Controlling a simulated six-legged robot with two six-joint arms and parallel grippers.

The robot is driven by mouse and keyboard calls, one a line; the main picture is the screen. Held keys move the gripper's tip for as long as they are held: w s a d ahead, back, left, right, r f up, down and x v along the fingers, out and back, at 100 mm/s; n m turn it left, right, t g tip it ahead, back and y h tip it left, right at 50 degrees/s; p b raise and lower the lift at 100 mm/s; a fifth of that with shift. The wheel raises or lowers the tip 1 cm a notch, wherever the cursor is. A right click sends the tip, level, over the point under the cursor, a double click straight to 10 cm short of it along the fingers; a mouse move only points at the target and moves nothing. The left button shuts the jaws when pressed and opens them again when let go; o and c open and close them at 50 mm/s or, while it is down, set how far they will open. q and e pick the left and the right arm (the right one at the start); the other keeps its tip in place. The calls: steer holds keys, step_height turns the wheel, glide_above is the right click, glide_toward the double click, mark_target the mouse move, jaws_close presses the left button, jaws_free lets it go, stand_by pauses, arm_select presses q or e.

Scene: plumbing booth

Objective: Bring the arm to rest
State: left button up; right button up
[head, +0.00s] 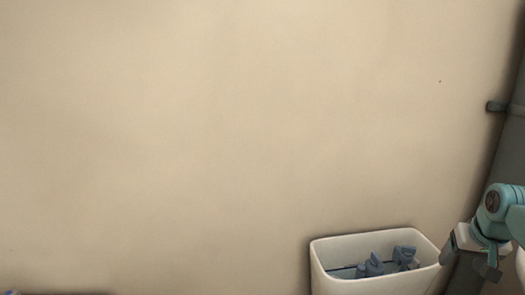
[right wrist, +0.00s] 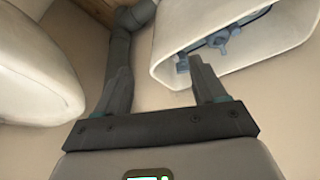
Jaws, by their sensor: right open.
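My right gripper (head: 470,262) is at the lower right of the head view, beside the right end of an open white tank. In the right wrist view its two dark fingers (right wrist: 160,70) stand apart with nothing between them. My right arm is partly cut off by the right edge of the head view. My left gripper is not in view.
The open white tank (head: 365,287) holds several blue-grey fittings (head: 375,264); it also shows in the wrist view (right wrist: 165,62). A grey pipe (right wrist: 120,55) runs behind the fingers. A white rounded basin-like thing (right wrist: 35,75) is at left. The beige wall (head: 200,130) is bare.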

steer(key=w+a+f+n+y, duration=0.1)
steer(key=w+a+f, duration=0.1)
steer(key=a+f, duration=0.45)
steer(key=w+a+f+n+y, duration=0.15)
steer(key=a+f, duration=0.25)
steer(key=f, duration=0.5)
steer(key=s+a+f+g+y, duration=0.1)
steer(key=s+a+f, duration=0.5)
steer(key=a+f, duration=0.35)
steer(key=s+a+f+g+y, duration=0.2)
steer(key=s+a+f, duration=0.4)
steer(key=a+f, duration=0.4)
steer(key=s+a+f, duration=0.3)
steer(key=s, duration=0.4)
steer(key=s+a+f, duration=0.2)
steer(key=s+f, duration=0.1)
steer(key=s, duration=0.4)
step_height(320, 180, up, 19)
steer(key=s+g+p, duration=0.1)
steer(key=p, duration=1.7)
steer(key=shift+s+a+f, duration=0.2)
steer(key=shift+s, duration=0.1)
